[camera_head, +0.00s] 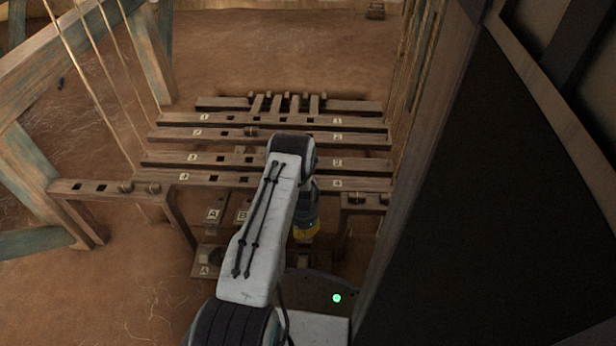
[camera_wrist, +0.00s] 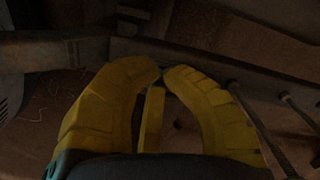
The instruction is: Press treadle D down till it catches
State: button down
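My gripper (camera_head: 305,232), with yellow fingers, points down just right of my forearm, over the right side of the treadle area. In the wrist view its fingertips (camera_wrist: 162,70) meet, so it is shut; I see nothing clearly held between them. Treadle labels A (camera_head: 213,214) and B (camera_head: 242,216) show left of my forearm, and a lower block (camera_head: 204,270) is also marked A. No label D can be read; my arm and gripper cover that area. I cannot tell whether the fingers touch a treadle.
Several numbered wooden bars (camera_head: 205,159) cross behind my arm. A large dark panel (camera_head: 480,200) closes off the right. Cords hang on both sides. Open earth floor (camera_head: 280,50) lies beyond.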

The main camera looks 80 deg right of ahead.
dwell(0.3)
jog(key=shift+r+p, duration=1.65)
jog(key=shift+r, duration=0.8)
